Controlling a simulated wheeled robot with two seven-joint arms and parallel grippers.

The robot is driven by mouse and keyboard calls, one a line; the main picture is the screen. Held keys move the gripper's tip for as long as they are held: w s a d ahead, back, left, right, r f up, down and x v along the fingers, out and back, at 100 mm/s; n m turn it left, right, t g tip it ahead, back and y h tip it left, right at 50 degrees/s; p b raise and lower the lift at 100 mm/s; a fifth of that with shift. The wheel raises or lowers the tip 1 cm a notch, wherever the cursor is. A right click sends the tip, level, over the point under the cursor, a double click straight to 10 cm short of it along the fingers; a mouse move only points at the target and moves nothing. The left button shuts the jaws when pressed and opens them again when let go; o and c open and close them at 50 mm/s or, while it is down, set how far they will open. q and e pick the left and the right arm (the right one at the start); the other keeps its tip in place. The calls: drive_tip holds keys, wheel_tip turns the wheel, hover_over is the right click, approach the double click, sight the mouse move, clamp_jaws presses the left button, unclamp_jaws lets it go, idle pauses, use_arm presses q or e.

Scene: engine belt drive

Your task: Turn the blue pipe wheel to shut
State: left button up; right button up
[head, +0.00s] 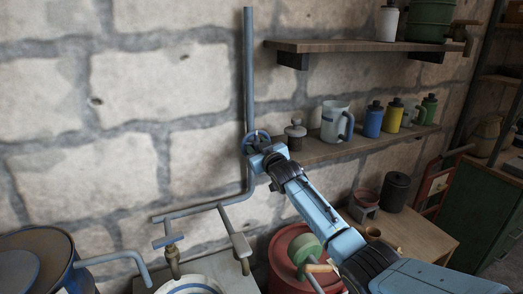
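The blue pipe wheel (248,142) sits on the grey vertical pipe (249,70) against the stone wall, near the middle of the head view. My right arm reaches up to it from the lower right. My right gripper (257,144) is at the wheel, overlapping its right side. The gripper hides part of the wheel, and its fingers are too small to tell whether they are open, shut or touching the rim. My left gripper is not in view.
A lower shelf (350,146) right of the wheel holds a white and blue mug (335,122) and several bottles. A red drum (285,262) stands below my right arm. A basin (192,286) with a tap (172,255) is at the bottom. The wall left of the pipe is clear.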

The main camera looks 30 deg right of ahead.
drive_tip(key=s, duration=1.3)
drive_tip(key=shift+s+a+b, duration=0.15)
drive_tip(key=shift+a+b, duration=0.2)
idle(1.2)
